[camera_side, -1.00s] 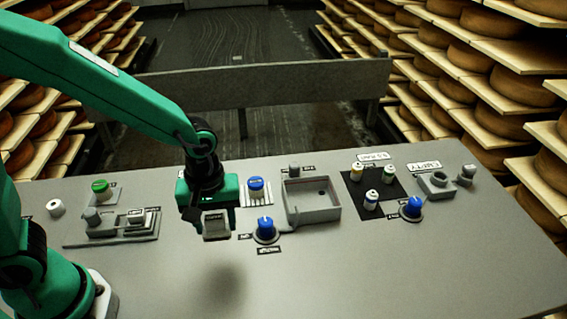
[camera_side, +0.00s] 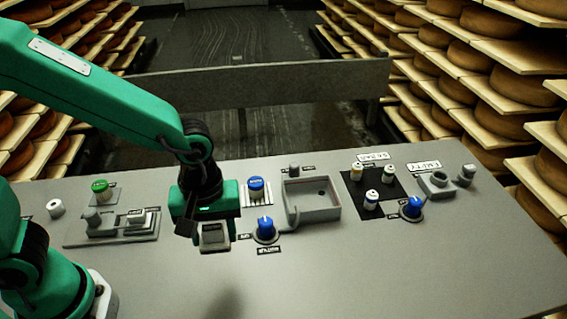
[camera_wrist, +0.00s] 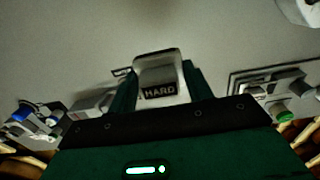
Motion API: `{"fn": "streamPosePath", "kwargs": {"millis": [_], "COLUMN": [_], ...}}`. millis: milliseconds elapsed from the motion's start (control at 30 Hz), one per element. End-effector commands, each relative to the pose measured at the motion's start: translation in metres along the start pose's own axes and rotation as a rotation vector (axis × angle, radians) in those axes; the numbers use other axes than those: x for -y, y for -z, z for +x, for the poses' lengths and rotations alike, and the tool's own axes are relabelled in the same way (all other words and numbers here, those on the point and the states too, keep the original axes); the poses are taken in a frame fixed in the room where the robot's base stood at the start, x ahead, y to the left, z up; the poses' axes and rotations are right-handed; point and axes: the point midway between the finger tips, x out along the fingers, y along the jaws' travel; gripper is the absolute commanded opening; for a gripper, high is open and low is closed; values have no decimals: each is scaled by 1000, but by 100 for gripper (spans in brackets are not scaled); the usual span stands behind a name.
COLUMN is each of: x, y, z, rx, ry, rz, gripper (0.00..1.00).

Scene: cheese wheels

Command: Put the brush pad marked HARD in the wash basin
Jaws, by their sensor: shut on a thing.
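My gripper (camera_side: 206,222) is shut on the brush pad marked HARD (camera_side: 214,238), a grey block held clear of the bench. In the wrist view the pad (camera_wrist: 158,78) sits between the green fingers, and its dark HARD label is readable. The wash basin appears to be the grey open box (camera_side: 318,214) to the right of the gripper in the side view. Its inside looks empty apart from a small dark spot. The pad is outside it, to the left and nearer the front.
Blue knobs (camera_side: 265,229) and (camera_side: 412,207) and a blue button (camera_side: 256,187) stand near the box. A dark mat (camera_side: 355,197) holds several small bottles. A grey fixture (camera_side: 136,228) is at left. The front of the bench (camera_side: 400,280) is clear.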

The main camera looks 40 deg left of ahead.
Motion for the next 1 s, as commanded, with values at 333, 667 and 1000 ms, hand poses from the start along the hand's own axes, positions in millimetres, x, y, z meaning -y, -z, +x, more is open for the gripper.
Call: {"fn": "streamPosePath", "kwargs": {"millis": [333, 667, 1000], "x": [-5, -49, -117], "y": [1, 11, 26], "z": [-1, -8, -14], "rx": [0, 0, 0], "ry": [1, 0, 0], "rz": [0, 0, 0], "gripper": [27, 27, 27]}}
